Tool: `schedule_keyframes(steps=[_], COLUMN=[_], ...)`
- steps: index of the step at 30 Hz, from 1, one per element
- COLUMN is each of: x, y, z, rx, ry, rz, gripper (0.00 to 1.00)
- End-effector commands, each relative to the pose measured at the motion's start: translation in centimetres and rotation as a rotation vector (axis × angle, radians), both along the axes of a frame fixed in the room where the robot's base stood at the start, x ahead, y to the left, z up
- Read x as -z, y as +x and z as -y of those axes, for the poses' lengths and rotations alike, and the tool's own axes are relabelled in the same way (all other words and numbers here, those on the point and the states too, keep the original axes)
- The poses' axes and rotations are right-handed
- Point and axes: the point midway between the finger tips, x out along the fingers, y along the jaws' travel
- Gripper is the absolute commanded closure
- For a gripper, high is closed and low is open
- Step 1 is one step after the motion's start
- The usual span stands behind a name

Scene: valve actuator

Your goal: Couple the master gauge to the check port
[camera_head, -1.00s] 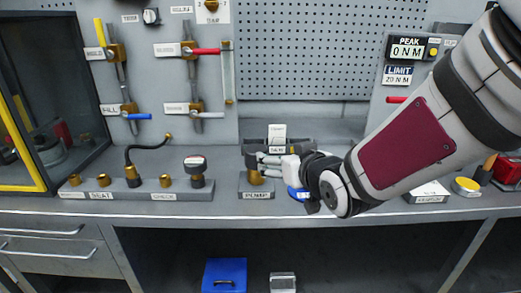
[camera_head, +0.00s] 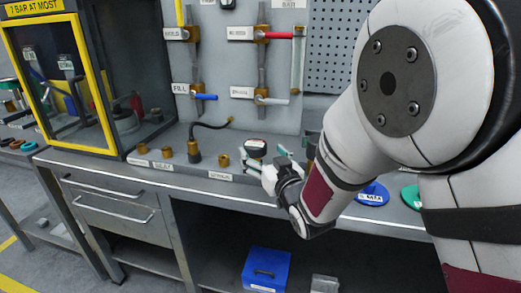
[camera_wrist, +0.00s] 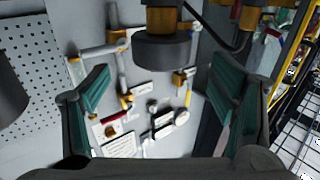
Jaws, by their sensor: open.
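A gauge (camera_head: 256,146) with a black body and pale face stands at the right end of a grey bench rail (camera_head: 187,167). My gripper (camera_head: 268,162) is at that end of the rail, close in front of the gauge. In the wrist view, which looks upside down, a dark round body on brass (camera_wrist: 162,48), apparently this gauge, lies between the open teal-padded fingers, with a gap on each side. Brass ports (camera_head: 224,160) and a black hose fitting (camera_head: 195,153) stand on the rail to its left. I cannot read which port is the check port.
A panel with coloured valve levers (camera_head: 205,96) rises behind the rail. A yellow-framed cabinet (camera_head: 72,90) stands at left. A blue disc (camera_head: 372,194) and a green disc (camera_head: 411,196) lie at right. A blue box (camera_head: 266,269) is below the bench. My arm hides the bench's right part.

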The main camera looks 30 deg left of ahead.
Motion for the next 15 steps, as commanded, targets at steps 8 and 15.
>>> schedule_keyframes(steps=[8,15], x=[0.0,0.0], y=[1.2,3.4], z=[-1.7,-4.3], rx=[-0.002,-0.001], ry=[0.001,0.001], rz=[0.0,0.001], gripper=[0.22,0.22])
